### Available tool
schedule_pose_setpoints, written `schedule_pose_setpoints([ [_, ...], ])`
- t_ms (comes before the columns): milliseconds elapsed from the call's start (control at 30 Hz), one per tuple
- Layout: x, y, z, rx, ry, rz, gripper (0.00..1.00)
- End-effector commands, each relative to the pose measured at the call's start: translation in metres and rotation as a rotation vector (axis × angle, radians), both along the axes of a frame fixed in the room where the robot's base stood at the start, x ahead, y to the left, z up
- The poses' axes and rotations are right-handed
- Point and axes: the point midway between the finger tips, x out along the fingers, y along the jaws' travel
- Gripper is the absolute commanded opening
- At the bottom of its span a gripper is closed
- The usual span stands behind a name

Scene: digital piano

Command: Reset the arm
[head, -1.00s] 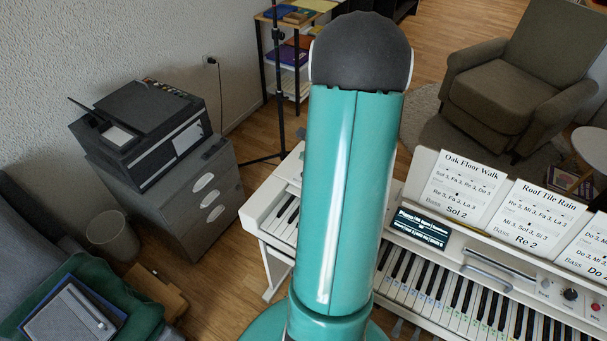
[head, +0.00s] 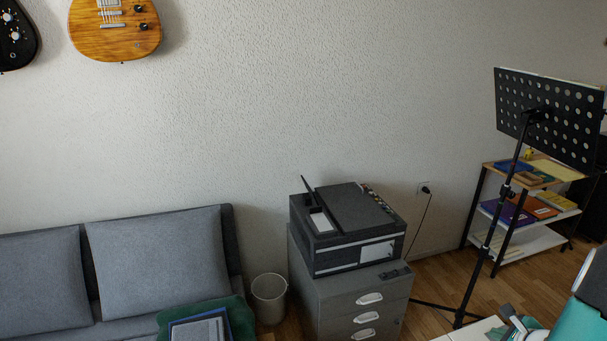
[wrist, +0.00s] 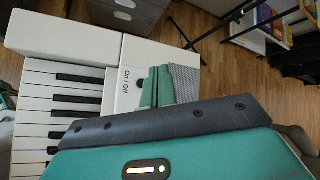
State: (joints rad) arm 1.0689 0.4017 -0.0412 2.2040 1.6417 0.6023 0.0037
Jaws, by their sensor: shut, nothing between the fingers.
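My gripper (wrist: 160,86) is shut and empty in the wrist view, its green fingers pressed together. It appears over the left end of the digital piano (wrist: 112,48), beside the "On / Off" label (wrist: 127,82). I cannot tell whether the fingertips touch the piano. Several white and black keys (wrist: 55,110) show to the left.
In the head view, a printer (head: 345,235) stands on a grey drawer cabinet (head: 335,305). A bin (head: 269,297) and a grey sofa (head: 160,260) are to its left. A black music stand (head: 545,115) and a shelf (head: 515,236) are at the right. Guitars (head: 115,28) hang on the wall.

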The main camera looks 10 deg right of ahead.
Motion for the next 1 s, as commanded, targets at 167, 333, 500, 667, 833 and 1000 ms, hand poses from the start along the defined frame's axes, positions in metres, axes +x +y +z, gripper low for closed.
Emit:
schedule_pose_setpoints([
  [167, 0.029, 0.039, 0.03, -0.07, 0.002, 0.176, 0.0],
  [333, 0.066, 0.13, 0.085, -0.228, 0.019, 0.555, 0.0],
  [500, 0.071, 0.226, 0.13, -0.412, 0.049, 0.943, 0.0],
  [667, 0.053, 0.303, 0.161, -0.608, 0.088, 1.28, 0.0],
  [833, 0.017, 0.363, 0.186, -0.845, 0.142, 1.601, 0.0],
  [1000, -0.024, 0.399, 0.205, -1.118, 0.212, 1.863, 0.0],
])
